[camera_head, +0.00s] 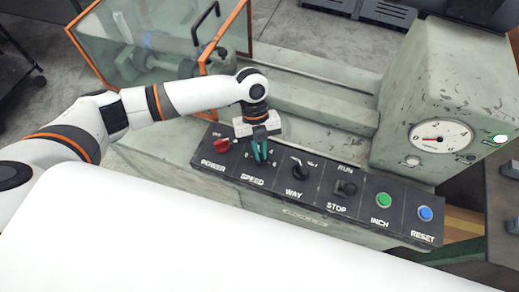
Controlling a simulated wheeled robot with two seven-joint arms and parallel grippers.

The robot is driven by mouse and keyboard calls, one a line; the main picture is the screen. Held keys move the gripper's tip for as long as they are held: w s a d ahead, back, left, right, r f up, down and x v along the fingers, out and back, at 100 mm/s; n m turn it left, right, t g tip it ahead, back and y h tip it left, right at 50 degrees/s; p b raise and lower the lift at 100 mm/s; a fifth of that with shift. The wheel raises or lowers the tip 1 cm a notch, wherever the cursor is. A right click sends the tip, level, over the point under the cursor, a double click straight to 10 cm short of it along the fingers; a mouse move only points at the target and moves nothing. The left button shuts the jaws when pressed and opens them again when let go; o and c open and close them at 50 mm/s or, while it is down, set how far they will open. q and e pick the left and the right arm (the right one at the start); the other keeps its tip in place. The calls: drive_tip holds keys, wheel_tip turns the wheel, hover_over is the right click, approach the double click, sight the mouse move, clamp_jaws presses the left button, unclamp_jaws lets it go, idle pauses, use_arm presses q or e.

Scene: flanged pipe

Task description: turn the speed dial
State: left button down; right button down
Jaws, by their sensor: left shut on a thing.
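The speed dial sits on the black control panel above the SPEED label (252,181), between the red POWER knob (222,146) and the black WAY knob (298,171). My left gripper (260,159) reaches down over the SPEED section with its teal fingers shut on the dial. The fingers hide most of the dial, so its setting cannot be read. My right gripper is not in view.
The panel also carries a RUN/STOP switch (345,188), a green INCH button (384,200) and a blue RESET button (425,213). A gauge (441,137) is on the grey machine housing at right. A glass guard with orange edges (88,62) stands behind my left arm.

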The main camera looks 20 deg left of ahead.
use_arm(q)
drive_tip(key=shift+w+m+y, duration=0.1)
drive_tip(key=shift+m+y, duration=0.2)
drive_tip(key=shift+m, duration=0.2)
drive_tip(key=c, duration=1.5)
unclamp_jaws()
drive_tip(key=b+v, duration=0.2)
drive_tip(key=v, duration=1)
drive_tip(key=shift+a+b, duration=0.1)
drive_tip(key=shift+b, duration=0.25)
